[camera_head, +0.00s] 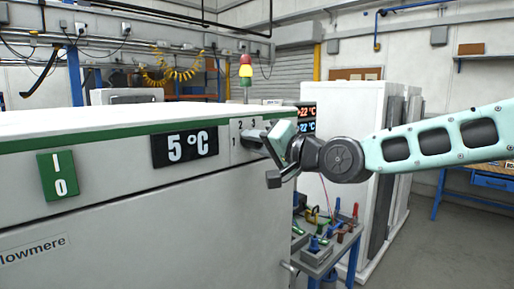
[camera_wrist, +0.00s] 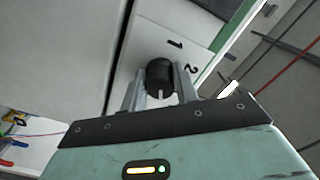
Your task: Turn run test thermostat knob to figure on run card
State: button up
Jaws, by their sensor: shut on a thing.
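The black thermostat knob (camera_wrist: 160,72) shows in the wrist view between the two fingers of my gripper (camera_wrist: 161,88), which is shut on it. A short white mark shows on the knob's lower side there. The pale dial plate (camera_head: 237,129) beside it has printed figures; 1, 2 and 3 show in the head view, 1 and 2 in the wrist view. The rest of the scale is hidden by my gripper (camera_head: 262,158).
A green switch plate (camera_head: 59,175) marked I and O is on the cabinet front (camera_head: 150,220) at left. A display (camera_head: 306,120) with orange and blue figures reading about 22 °C is behind my gripper. A tool cart (camera_head: 320,255) stands below right, a tall white cabinet (camera_head: 345,135) behind.

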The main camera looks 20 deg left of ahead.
jog(key=shift+m+b, duration=1.2)
jog(key=shift+m, duration=1)
jog(key=o, duration=1)
jog(key=shift+b+v, duration=3.15)
jog(key=shift+v, duration=5.55)
